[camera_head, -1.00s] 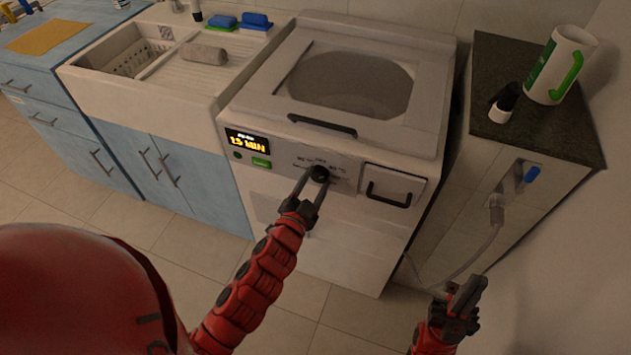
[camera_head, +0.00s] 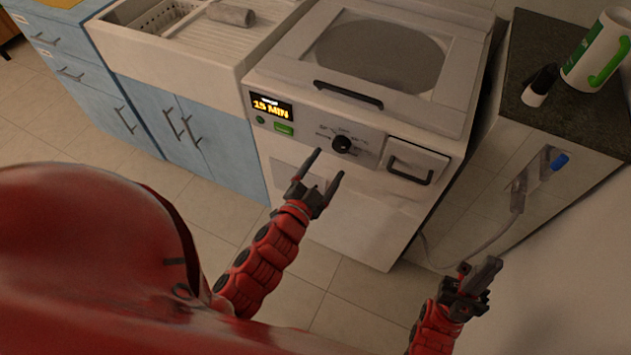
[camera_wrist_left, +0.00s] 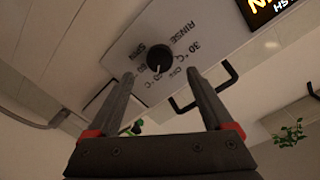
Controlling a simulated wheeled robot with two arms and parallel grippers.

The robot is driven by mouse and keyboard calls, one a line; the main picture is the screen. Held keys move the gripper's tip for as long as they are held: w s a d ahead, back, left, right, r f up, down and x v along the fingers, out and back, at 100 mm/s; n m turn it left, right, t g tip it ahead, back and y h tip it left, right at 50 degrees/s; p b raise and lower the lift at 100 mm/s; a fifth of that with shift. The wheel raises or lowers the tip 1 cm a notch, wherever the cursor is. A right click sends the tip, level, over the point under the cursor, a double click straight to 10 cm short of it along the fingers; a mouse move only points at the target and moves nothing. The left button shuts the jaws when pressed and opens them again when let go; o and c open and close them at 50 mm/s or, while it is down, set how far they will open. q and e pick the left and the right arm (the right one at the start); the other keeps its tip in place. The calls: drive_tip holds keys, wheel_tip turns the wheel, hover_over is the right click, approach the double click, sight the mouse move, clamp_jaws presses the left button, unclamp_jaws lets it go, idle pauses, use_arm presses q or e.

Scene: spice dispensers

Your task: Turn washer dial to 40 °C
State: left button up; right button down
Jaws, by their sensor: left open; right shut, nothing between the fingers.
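The washer (camera_head: 300,170) has a black round dial (camera_head: 342,144) on its front panel. The dial also shows in the left wrist view (camera_wrist_left: 159,58), with a white pointer mark on its lower edge there. Labels around it include RINSE, SPIN, 30 °C and OFF; I cannot tell which one the pointer marks. My left gripper (camera_head: 329,163) is open and empty, its fingertips apart from the dial and pulled back in front of it. In the left wrist view my fingers (camera_wrist_left: 160,75) frame the dial from below. My right gripper (camera_head: 480,275) is shut and empty, low at the right.
The display (camera_head: 273,108) reads 15 MIN, with a green button (camera_head: 284,129) under it. A drawer with a black handle (camera_head: 409,172) is right of the dial. The floor before the washer is free.

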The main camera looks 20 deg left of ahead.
use_arm(q)
drive_tip(key=s+p, duration=0.1)
drive_tip(key=s, duration=0.5)
drive_tip(key=shift+s+a+r, duration=0.15)
drive_tip(key=shift+a+r, duration=0.05)
